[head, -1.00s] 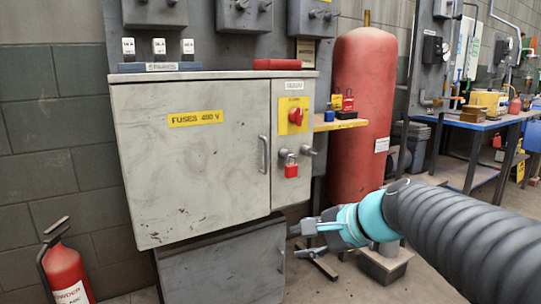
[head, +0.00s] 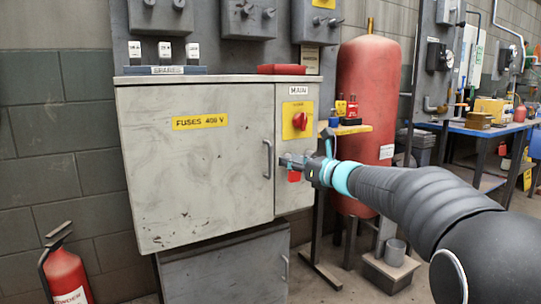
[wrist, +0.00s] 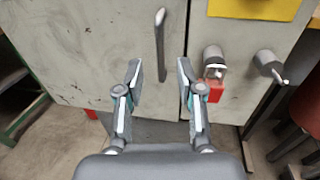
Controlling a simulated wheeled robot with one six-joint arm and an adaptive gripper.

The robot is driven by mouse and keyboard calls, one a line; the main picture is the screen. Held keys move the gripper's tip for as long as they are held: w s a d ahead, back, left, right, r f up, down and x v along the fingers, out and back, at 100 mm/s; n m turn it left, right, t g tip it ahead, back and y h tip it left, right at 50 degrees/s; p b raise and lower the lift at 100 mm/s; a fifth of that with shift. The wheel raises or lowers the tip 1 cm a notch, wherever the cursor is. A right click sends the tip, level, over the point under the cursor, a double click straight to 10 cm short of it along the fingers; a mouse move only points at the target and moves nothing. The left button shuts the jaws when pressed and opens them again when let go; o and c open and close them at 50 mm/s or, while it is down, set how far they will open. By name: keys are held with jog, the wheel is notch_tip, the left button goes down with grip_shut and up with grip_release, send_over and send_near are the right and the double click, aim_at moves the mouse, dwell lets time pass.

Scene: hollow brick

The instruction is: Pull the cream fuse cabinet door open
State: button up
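The cream fuse cabinet door (head: 195,170) bears a yellow "FUSES 400 V" label and looks shut. Its grey vertical bar handle (head: 267,158) is near the door's right edge. In the wrist view the handle (wrist: 160,45) stands ahead of my gripper (wrist: 159,70), lined up with the gap between the fingers. The fingers are open and hold nothing. In the head view my gripper (head: 283,160) is just right of the handle, in front of the narrow right panel (head: 290,95). Whether the fingertips overlap the handle in depth I cannot tell.
A red padlock (wrist: 210,90) hangs on the right panel close to my right finger, below a yellow plate with a red rotary switch (head: 299,120). A red tank (head: 370,100) stands to the right. A fire extinguisher (head: 67,275) stands at the lower left.

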aim_at(271, 155)
jog(key=x, duration=0.9)
jog(key=shift+w+a+p, duration=0.1)
jog(key=shift+p, duration=0.3)
grip_shut()
